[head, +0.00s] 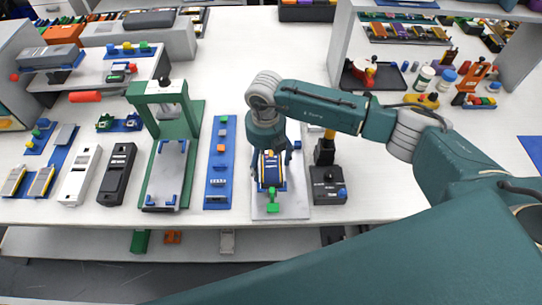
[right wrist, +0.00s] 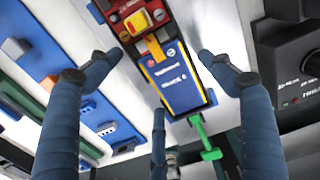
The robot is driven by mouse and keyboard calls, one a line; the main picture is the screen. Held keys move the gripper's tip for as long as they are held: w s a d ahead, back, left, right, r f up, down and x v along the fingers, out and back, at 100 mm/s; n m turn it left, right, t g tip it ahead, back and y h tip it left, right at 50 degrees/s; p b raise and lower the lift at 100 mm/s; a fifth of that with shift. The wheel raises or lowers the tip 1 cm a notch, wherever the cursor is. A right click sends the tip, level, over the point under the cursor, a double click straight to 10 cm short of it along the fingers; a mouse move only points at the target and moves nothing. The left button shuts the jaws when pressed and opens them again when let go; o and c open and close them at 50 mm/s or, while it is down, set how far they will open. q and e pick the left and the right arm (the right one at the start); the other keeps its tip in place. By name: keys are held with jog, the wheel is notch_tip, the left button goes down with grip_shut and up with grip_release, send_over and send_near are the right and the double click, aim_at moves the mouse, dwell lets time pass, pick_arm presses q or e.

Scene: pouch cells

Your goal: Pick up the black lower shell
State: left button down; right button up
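The black lower shell (head: 117,174) lies on the white table at the left in the head view, between a white shell (head: 80,175) and a green press (head: 172,150). My right gripper (head: 271,168) points down over a blue, yellow and red device on a white plate, well to the right of the black shell. In the right wrist view its fingers (right wrist: 158,70) are spread, with the device (right wrist: 172,75) between them and visible gaps at both sides. The black shell does not show in that view. My left gripper is not in view.
A blue strip with small parts (head: 220,185) lies between the press and the white plate (head: 292,203). A black box (head: 328,187) stands right of the plate. A grey shelf (head: 95,72) rises behind the shells. Bare table lies between the press and the blue strip.

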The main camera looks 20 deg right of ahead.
jog(key=c, duration=0.7)
jog(key=shift+r, duration=0.15)
jog(key=shift+w+r, duration=0.1)
jog(key=shift+r, duration=0.15)
jog(key=shift+r+b, duration=2.15)
jog(key=shift+r, duration=7.5)
